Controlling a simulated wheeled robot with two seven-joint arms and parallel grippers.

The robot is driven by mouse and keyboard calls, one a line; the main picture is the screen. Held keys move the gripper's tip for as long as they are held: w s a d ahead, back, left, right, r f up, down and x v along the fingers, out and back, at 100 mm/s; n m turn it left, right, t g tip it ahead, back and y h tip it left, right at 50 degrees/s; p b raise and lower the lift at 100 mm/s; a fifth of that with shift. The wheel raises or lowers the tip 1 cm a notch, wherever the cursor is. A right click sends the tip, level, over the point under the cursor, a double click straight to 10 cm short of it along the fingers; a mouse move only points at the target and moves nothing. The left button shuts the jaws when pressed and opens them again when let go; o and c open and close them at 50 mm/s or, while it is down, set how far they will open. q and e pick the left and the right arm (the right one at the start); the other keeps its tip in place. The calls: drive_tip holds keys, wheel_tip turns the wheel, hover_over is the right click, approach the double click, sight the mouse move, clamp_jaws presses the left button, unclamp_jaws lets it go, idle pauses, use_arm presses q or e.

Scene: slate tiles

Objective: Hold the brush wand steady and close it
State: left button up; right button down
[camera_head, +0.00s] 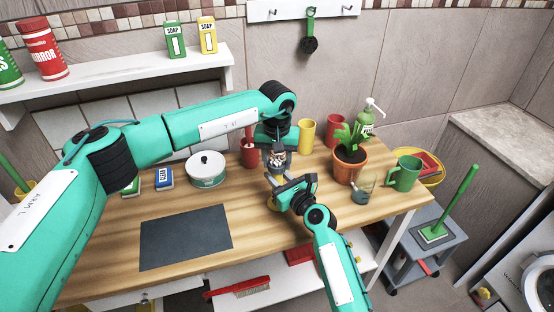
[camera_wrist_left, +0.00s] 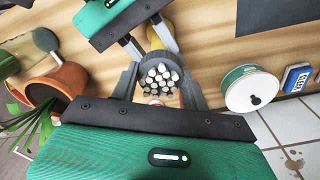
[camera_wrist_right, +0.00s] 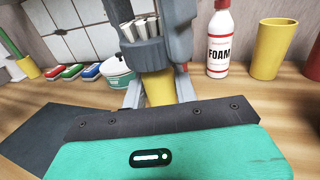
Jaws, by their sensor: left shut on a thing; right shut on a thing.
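The brush wand (camera_wrist_right: 158,88) stands roughly upright between my two grippers. It has a yellow lower body and a dark grey head (camera_wrist_right: 145,52) holding several pale, round-ended bristles, which face the left wrist camera (camera_wrist_left: 160,76). My left gripper (camera_head: 278,150) comes from above and is shut on the grey head, a finger on each side. My right gripper (camera_head: 281,186) comes from the front and is shut on the yellow body below. The grippers hide much of the wand in the head view. I cannot tell whether the head and body fully meet.
The bench front is mostly clear.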

use_arm(q)
drive_tip(key=m, duration=0.6)
drive_tip(key=o, duration=1)
drive_tip(key=shift+o, duration=0.2)
drive_tip(key=shift+r, duration=2.25)
drive_tip(key=shift+c, duration=0.5)
